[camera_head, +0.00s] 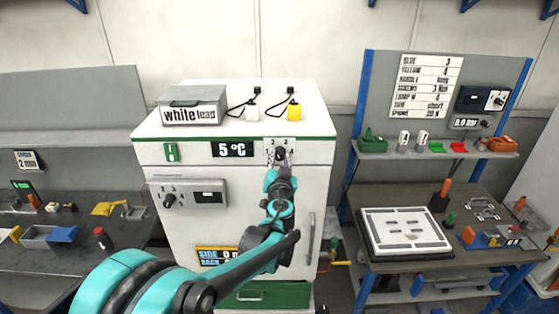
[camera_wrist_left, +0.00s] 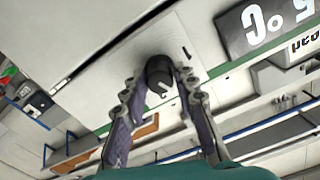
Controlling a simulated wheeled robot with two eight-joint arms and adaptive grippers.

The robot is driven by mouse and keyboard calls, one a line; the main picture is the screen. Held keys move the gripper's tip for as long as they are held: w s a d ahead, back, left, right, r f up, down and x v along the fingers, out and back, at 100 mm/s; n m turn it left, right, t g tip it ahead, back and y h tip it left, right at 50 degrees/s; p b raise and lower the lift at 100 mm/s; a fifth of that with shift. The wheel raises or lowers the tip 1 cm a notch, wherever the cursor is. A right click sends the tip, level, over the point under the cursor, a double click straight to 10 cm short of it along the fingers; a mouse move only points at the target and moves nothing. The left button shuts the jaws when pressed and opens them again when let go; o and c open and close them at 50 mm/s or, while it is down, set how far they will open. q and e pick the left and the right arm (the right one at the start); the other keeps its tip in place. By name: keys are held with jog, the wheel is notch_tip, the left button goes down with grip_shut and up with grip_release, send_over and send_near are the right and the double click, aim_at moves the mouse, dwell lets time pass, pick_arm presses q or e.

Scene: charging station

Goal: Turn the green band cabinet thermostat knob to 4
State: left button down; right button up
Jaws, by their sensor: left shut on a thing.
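The white cabinet (camera_head: 240,255) has a green band (camera_head: 200,138) along its top front edge. A dark round thermostat knob (camera_head: 280,152) sits on a pale dial plate (camera_head: 270,147) at the upper right of its front. In the left wrist view the black knob (camera_wrist_left: 159,74) shows a light pointer mark; the dial numbers are not readable. My left gripper (camera_head: 281,161) reaches the knob from the front. Its fingers (camera_wrist_left: 160,88) stand on either side of the knob, shut on it. My right gripper is not in view.
A display (camera_head: 232,149) on the cabinet front reads 5 °C. A box labelled "white lead" (camera_head: 191,107) and a yellow tag (camera_head: 294,111) are on top. A grey control box (camera_head: 189,194) and a vertical handle (camera_head: 311,239) are on the front. Workbenches flank the cabinet.

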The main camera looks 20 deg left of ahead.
pick_arm(q)
jog(key=m+b, duration=0.2)
jog(key=m, duration=0.3)
jog(key=shift+f, duration=0.1)
jog(key=m+b, duration=0.2)
jog(key=m, duration=0.4)
jog(key=m+b, duration=0.1)
jog(key=m, duration=0.4)
jog(key=shift+m, duration=0.4)
jog(key=m+b, duration=0.1)
jog(key=m, duration=0.5)
jog(key=c, duration=1.2)
grip_release()
